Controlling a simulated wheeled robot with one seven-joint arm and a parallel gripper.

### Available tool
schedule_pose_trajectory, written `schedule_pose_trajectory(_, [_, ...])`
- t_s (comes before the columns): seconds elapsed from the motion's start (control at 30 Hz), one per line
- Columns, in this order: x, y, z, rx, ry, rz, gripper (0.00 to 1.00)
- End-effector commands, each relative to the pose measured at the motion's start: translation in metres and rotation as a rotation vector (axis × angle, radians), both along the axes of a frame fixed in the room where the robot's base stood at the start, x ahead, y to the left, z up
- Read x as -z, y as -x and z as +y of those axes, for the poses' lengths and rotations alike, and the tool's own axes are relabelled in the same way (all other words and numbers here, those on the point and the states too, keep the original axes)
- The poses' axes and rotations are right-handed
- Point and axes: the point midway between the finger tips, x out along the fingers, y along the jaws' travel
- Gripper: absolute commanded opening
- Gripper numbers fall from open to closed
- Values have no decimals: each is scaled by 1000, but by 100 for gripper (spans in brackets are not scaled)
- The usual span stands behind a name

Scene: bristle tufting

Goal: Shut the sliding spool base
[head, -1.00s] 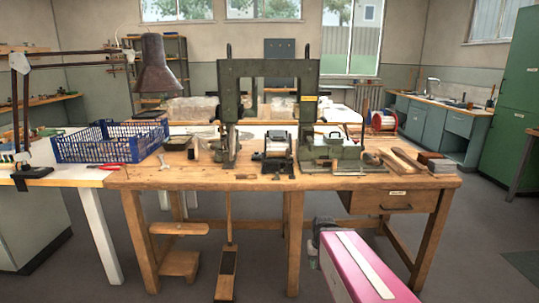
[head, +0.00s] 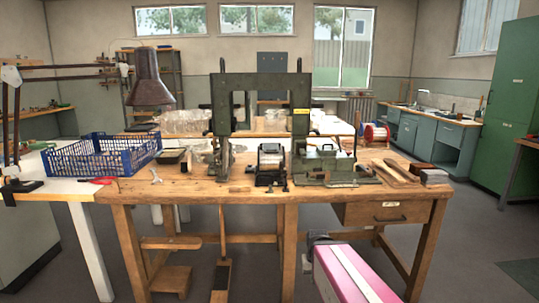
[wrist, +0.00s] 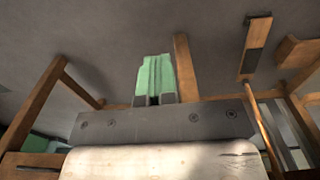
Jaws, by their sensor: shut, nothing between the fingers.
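The spool base, a small dark unit with a white spool (head: 271,160), sits on the wooden workbench (head: 225,194) in the head view. It stands under the green frame machine (head: 229,100), near the bench's front edge. How far the base is slid out is too small to tell. My gripper (wrist: 155,62) shows in the wrist view with its green fingers together and nothing between them. It is low, with the floor and bench legs beyond it, apart from the spool base. In the head view my pink arm is at the lower right, below bench height; the fingers cannot be made out there.
A green fixture (head: 325,163) stands right of the spool, with wooden strips (head: 397,170) farther right. A blue crate (head: 103,155) is at left. A drawer (head: 390,212) hangs under the bench's right side. A foot pedal (head: 222,275) stands below. Open floor lies in front.

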Motion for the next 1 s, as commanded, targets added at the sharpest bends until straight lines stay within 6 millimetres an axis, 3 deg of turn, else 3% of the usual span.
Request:
schedule_pose_trajectory(0.17, [-25,-41,13,-134,-25,-54,0])
schedule_pose_trajectory(0.47, [-111,-132,50,-526,-66,-214,0])
schedule_pose_trajectory(0.7, [-196,-193,83,-846,-61,-358,0])
schedule_pose_trajectory(1.0, [-312,-249,126,-1229,-9,-543,0])
